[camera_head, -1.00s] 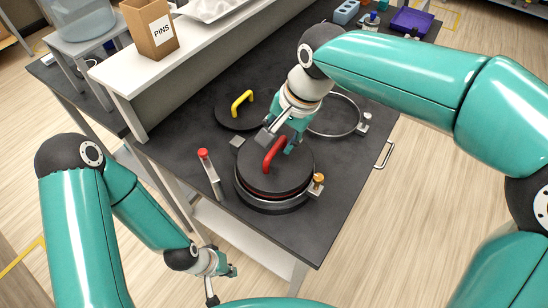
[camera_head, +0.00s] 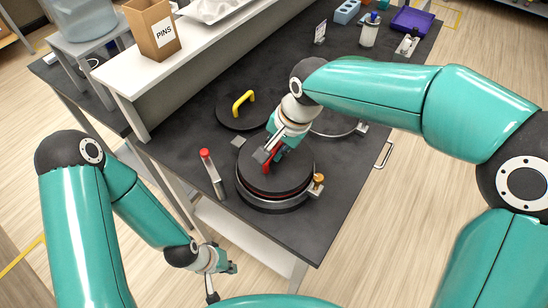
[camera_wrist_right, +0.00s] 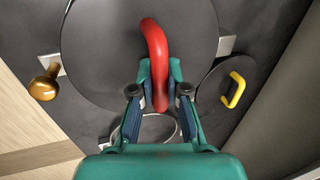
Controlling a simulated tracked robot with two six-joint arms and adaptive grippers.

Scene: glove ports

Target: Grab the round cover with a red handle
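The round black cover with a red handle (camera_head: 290,178) lies on a round port at the near end of the dark bench. Its curved red handle (camera_wrist_right: 154,45) stands up from it in the right wrist view. My right gripper (camera_head: 268,158) is over the cover, at the handle. In the right wrist view, the right gripper's fingers (camera_wrist_right: 160,72) are apart, one on each side of the handle, which lies between them. I see no clear grip on it. My left gripper (camera_head: 222,270) hangs low beside the bench, away from the cover; its finger opening is unclear.
A black cover with a yellow handle (camera_head: 243,103) lies behind. An orange-knobbed clamp (camera_head: 318,182) and a red-topped lever (camera_head: 211,172) flank the port. An open ring (camera_head: 335,127) is partly hidden by my right arm. A raised white shelf (camera_head: 125,85) borders the bench.

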